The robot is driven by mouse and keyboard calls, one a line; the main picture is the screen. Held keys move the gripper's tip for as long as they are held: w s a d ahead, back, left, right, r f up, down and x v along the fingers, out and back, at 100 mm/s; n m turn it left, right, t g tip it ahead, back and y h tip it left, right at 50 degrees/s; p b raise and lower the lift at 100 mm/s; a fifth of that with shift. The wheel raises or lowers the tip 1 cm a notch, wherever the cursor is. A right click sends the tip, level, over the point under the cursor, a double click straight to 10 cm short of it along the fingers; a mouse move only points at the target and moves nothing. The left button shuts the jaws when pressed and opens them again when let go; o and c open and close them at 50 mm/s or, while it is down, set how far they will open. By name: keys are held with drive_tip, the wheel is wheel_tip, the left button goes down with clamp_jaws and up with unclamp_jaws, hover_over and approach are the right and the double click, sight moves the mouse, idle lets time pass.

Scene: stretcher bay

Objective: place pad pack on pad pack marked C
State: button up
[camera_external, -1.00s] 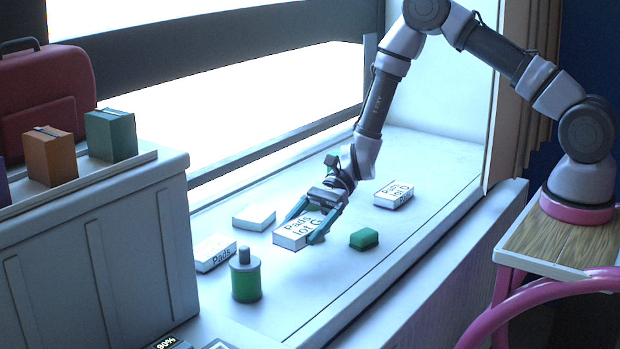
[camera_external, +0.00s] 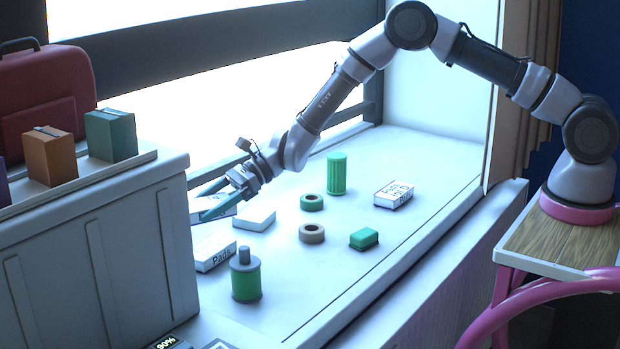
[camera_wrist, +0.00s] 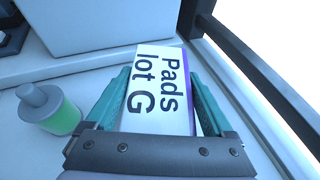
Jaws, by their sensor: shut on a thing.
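My gripper (camera_external: 208,201) is shut on a white pad pack lettered "Pads lot G" (camera_wrist: 158,95), one teal finger along each side. In the external view the held pack is mostly hidden by the fingers, at the left of the ledge near the grey cabinet. A pack showing "Pads" on its side (camera_external: 214,254) lies nearer the camera. A plain-looking white pack (camera_external: 254,219) lies just right of the gripper. A pack that seems to read "Pads lot D" (camera_external: 393,195) lies farther right. I can read no letter C on any pack.
A green bottle with a grey cap (camera_external: 245,280) stands at the front. A green tape roll (camera_external: 312,202), a tan roll (camera_external: 311,233), a green block (camera_external: 364,239) and a green cylinder (camera_external: 337,174) stand mid-ledge. The grey cabinet (camera_external: 120,250) bounds the left; a dark window rail runs behind.

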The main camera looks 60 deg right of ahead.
sight(209, 246)
drive_tip(key=shift+f, duration=3.5)
drive_tip(key=shift+f, duration=0.15)
drive_tip(key=o, duration=1.1)
drive_tip(key=v, duration=1.2)
drive_tip(key=s+d+r+n+g+h, duration=0.1)
drive_tip(key=s+d+r+n, duration=0.3)
drive_tip(key=r, duration=0.5)
drive_tip(key=s+d+r+n+g+h, duration=0.1)
drive_tip(key=s+d+r+n, duration=0.15)
drive_tip(key=s+r, duration=0.45)
drive_tip(key=s+d+r+n, duration=0.2)
drive_tip(key=s+r+n, duration=0.15)
drive_tip(key=r, duration=0.65)
drive_tip(key=s+d+r+n+t+h, duration=0.1)
drive_tip(key=s+d+r+n+h, duration=0.1)
drive_tip(key=s+d, duration=0.5)
drive_tip(key=s+d+r+n+t+h, duration=0.1)
drive_tip(key=s+d+r+n+h, duration=0.2)
drive_tip(key=s+d, duration=0.4)
drive_tip(key=s+d+r+n+t+h, duration=0.2)
drive_tip(key=s+d+r, duration=0.3)
drive_tip(key=s, duration=0.6)
drive_tip(key=shift+s+d+r+n+h, duration=0.1)
drive_tip(key=shift+s+d+n+h, duration=0.15)
drive_tip(key=shift+d+n+h, duration=0.65)
